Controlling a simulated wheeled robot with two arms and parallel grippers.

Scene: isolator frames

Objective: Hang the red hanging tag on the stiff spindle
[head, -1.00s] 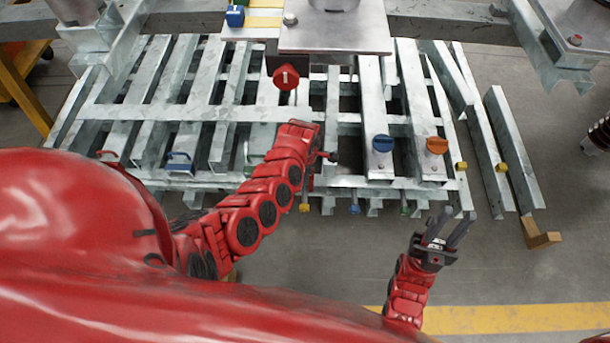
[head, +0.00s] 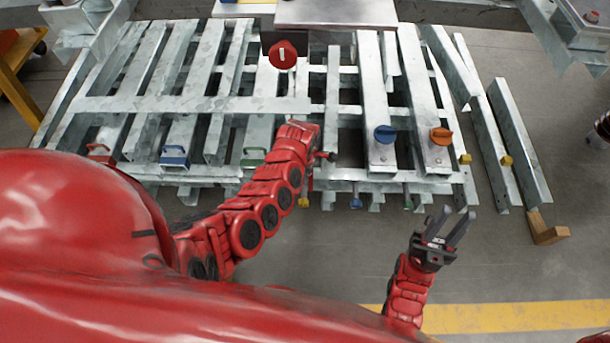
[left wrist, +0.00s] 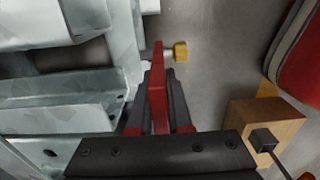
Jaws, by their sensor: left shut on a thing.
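My left gripper (left wrist: 158,82) is shut on a flat red tag (left wrist: 158,100), seen edge-on upright between its fingers in the left wrist view. Just right of the tag's far end is a yellow-ended spindle (left wrist: 179,52) on a short pale stem. I cannot tell if tag and spindle touch. In the head view the left wrist hides most of this gripper, and a yellow end (head: 304,202) shows below it at the frame's front edge. Which spindle is the stiff one is not clear. My right gripper (head: 452,220) is open and empty over the floor.
The galvanised frame (head: 200,105) carries a red knob (head: 282,55), a blue knob (head: 385,134) and an orange knob (head: 440,136). A blue end (head: 356,202) sticks out at its front. A wooden block (head: 546,228) lies right. Floor in front is clear.

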